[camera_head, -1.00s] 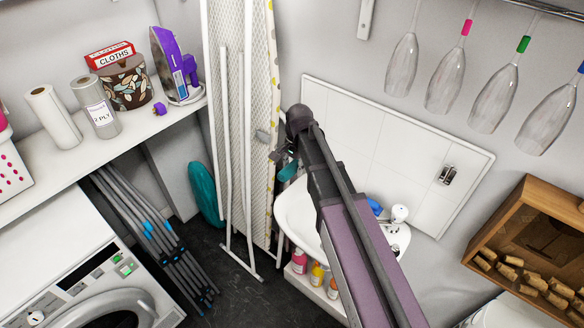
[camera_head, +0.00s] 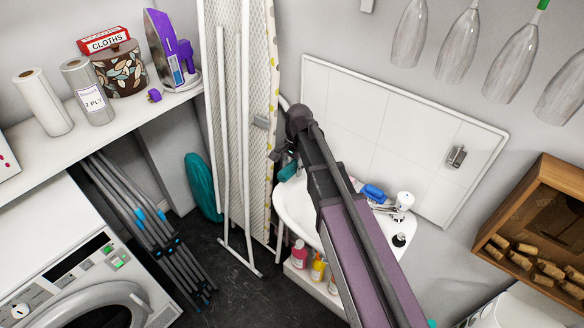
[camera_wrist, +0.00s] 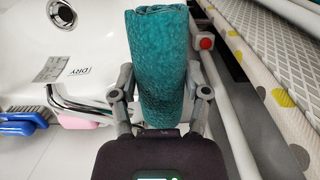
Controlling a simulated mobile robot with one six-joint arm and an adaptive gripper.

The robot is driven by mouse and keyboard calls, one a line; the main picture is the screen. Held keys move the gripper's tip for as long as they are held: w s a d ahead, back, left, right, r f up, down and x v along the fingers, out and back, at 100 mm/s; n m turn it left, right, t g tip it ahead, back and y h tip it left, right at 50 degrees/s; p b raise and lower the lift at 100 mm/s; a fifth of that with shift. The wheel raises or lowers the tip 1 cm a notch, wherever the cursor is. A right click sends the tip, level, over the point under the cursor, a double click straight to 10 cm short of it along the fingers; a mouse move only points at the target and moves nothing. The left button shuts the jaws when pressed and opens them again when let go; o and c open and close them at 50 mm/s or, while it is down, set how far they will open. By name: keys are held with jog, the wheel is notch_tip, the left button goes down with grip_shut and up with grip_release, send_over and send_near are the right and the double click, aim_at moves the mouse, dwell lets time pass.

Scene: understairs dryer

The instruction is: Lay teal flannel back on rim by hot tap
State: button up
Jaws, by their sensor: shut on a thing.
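My gripper (camera_wrist: 160,105) is shut on the teal flannel (camera_wrist: 158,60), a rolled, textured bundle standing between its two fingers in the wrist view. A small teal part of the flannel (camera_head: 288,171) shows in the head view beside my arm's end, above the basin's left rim. My arm hides most of the gripper there. The white basin (camera_head: 292,210) is partly covered by my arm. A white-topped tap (camera_head: 404,201) stands at its right back; I cannot tell whether it is the hot one.
The ironing board (camera_head: 238,120) stands close to the basin's left. Bottles (camera_head: 318,269) stand below the basin.

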jog(key=shift+f+b, duration=1.25)
jog(key=shift+f, duration=0.25)
jog(key=o, duration=1.2)
jog(key=shift+o, duration=0.2)
jog(key=shift+r, duration=0.15)
